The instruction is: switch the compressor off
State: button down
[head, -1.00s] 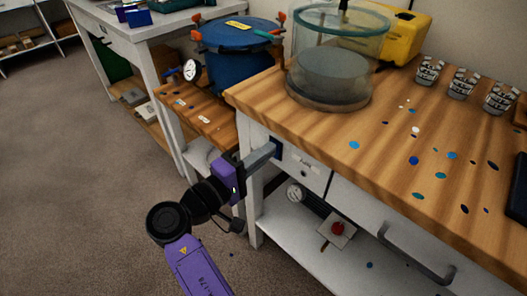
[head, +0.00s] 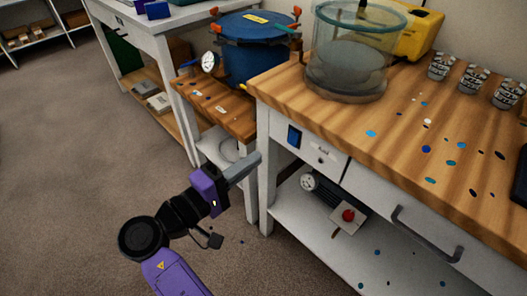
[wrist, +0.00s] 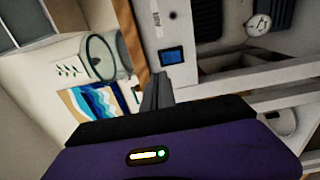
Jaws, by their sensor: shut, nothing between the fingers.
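My gripper (head: 257,157) is shut and empty, in front of the white bench's left leg. A blue rocker-like switch (head: 294,136) sits on the bench's white front panel, right of and above my fingertips, with a gap between. Its marking is too small to read. In the wrist view the switch (wrist: 172,57) is just beyond my fingertips (wrist: 157,80), slightly to the right. On the shelf below are a round gauge (head: 308,181), a dark ribbed body (head: 328,194) and a red knob on a pale plate (head: 348,215); I cannot tell for certain which is the compressor.
The wooden benchtop (head: 400,160) overhangs the panel. A drawer handle (head: 425,235) juts out at right. A clear chamber (head: 350,60) and several cups stand on top. A blue pot (head: 250,60) stands on a lower bench at left. The floor at left is clear.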

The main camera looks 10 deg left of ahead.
jog(key=shift+r+v, duration=0.1)
jog(key=shift+v, duration=0.65)
jog(key=shift+r+v, duration=0.15)
jog(key=shift+v, duration=0.55)
